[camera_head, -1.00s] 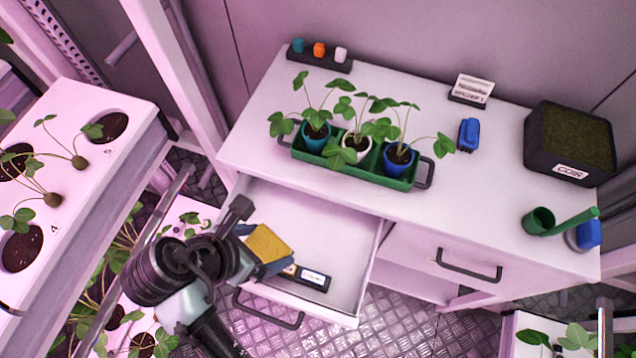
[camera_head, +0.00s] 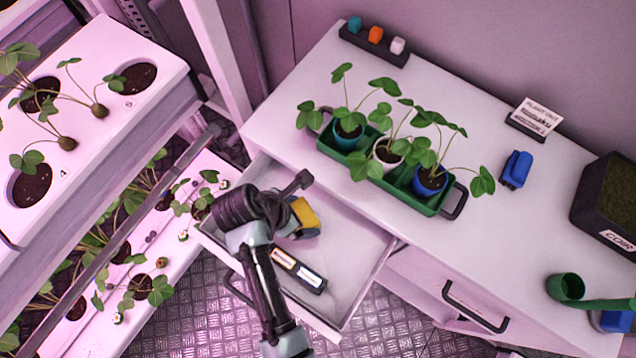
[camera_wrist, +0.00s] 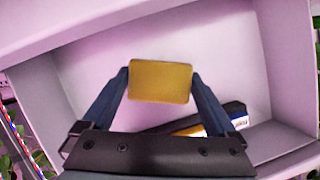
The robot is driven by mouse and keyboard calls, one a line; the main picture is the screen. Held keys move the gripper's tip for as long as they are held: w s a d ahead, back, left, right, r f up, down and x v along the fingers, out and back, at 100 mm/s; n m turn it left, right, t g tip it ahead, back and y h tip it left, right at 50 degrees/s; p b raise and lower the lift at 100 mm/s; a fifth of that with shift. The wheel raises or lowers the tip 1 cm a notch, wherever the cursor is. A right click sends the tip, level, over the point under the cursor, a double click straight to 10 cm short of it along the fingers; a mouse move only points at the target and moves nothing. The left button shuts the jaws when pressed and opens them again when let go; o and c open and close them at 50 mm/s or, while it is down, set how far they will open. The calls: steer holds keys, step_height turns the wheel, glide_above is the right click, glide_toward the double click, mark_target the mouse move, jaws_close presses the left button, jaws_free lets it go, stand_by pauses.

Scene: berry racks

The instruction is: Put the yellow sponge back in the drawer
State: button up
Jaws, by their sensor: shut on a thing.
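The yellow sponge (camera_head: 304,213) is held between the two fingers of my gripper (camera_head: 296,222), over the open drawer (camera_head: 352,262). In the wrist view the sponge (camera_wrist: 160,81) sits between the fingertips, with the drawer's inside (camera_wrist: 225,60) below and around it. I cannot tell whether the sponge touches the drawer floor. My arm hides part of the drawer's left side.
The white cabinet top (camera_head: 300,90) carries a green tray (camera_head: 440,208) of potted plants, a blue object (camera_head: 516,169), a sign (camera_head: 537,115) and a coir box (camera_head: 608,205). A closed drawer's handle (camera_head: 475,308) is at right. Plant racks (camera_head: 110,110) stand close on the left.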

mark_target(324, 210)
steer(key=shift+f, duration=0.65)
steer(key=w+d, duration=0.2)
steer(key=d, duration=0.1)
steer(key=shift+d+r+p, duration=0.1)
steer(key=shift+d+p, duration=0.2)
steer(key=shift+p, duration=0.05)
steer(key=shift+f, duration=0.7)
